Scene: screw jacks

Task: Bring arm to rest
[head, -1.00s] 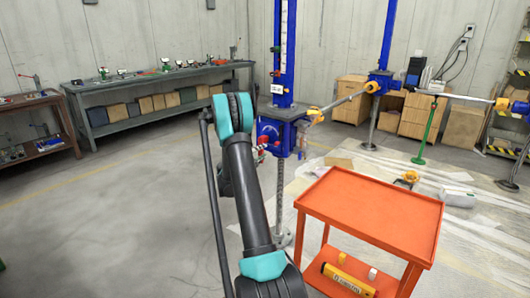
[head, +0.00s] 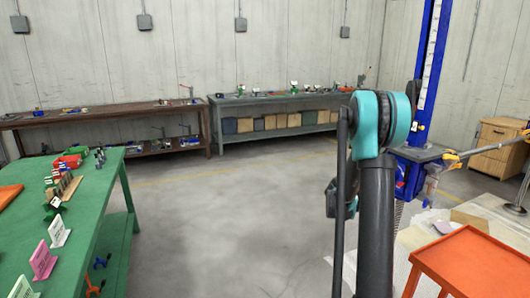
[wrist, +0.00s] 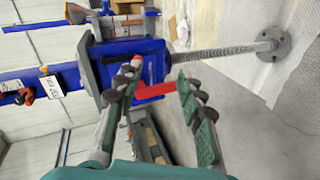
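My gripper (wrist: 157,82) shows in the wrist view with its two padded fingers apart. A red handle (wrist: 152,91) on the blue screw jack (wrist: 135,60) shows beyond and between the fingers; I see no object gripped. The jack's threaded screw (wrist: 225,52) runs to a round foot at the upper right of this tilted view. In the head view my arm stands raised right of centre, in front of the blue jack post (head: 428,75). The gripper is not clearly seen there.
A green table (head: 95,195) with cards and small parts stands at left. An orange cart (head: 470,262) is at lower right. A brown bench (head: 110,113) and a grey bench (head: 270,103) line the back wall. The middle floor is clear.

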